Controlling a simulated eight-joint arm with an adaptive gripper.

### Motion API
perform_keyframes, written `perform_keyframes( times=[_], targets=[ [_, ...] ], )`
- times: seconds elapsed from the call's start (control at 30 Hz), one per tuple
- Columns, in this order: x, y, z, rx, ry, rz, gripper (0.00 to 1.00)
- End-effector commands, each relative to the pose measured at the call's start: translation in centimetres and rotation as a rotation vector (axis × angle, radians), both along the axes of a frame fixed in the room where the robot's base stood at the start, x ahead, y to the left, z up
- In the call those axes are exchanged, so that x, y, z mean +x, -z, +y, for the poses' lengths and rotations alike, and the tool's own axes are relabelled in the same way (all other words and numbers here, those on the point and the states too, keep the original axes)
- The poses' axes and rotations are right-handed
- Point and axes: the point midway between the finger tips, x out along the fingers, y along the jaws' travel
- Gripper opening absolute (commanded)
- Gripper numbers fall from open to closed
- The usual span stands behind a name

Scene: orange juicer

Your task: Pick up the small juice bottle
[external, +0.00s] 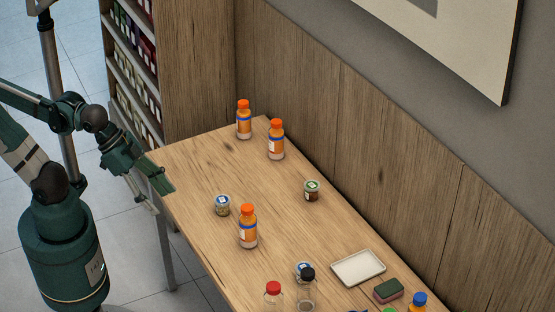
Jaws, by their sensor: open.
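Three juice bottles with orange caps and orange contents stand upright on the wooden table. One juice bottle (244,122) is at the far end, a second juice bottle (277,141) stands just right of it, and a third juice bottle (248,229) stands nearer, left of the table's middle. They look alike, and I cannot tell for sure which one is the small one. My gripper (162,197) is open and empty at the table's left edge, apart from all the bottles.
A small jar (222,205) stands left of the nearest juice bottle, and another jar (311,191) is to the right. A white tray (358,267), a green-topped sponge (388,291) and several bottles crowd the near end. The wall borders the table's right side.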

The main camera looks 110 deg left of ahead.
Motion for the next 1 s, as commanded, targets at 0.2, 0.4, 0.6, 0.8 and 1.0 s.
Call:
perform_keyframes(
  times=[0.2,0.4,0.6,0.8,1.0],
  targets=[
    [0.1,0.0,0.0,-0.002,-0.004,0.001,0.51],
    [0.7,-0.1,0.3,-0.016,-0.031,0.015,0.51],
    [2.1,-0.2,1.0,-0.049,-0.096,0.048,0.51],
    [3.9,-0.1,2.0,-0.093,-0.185,0.091,0.51],
    [5.7,0.3,3.1,-0.135,-0.276,0.133,0.51]
  ],
)
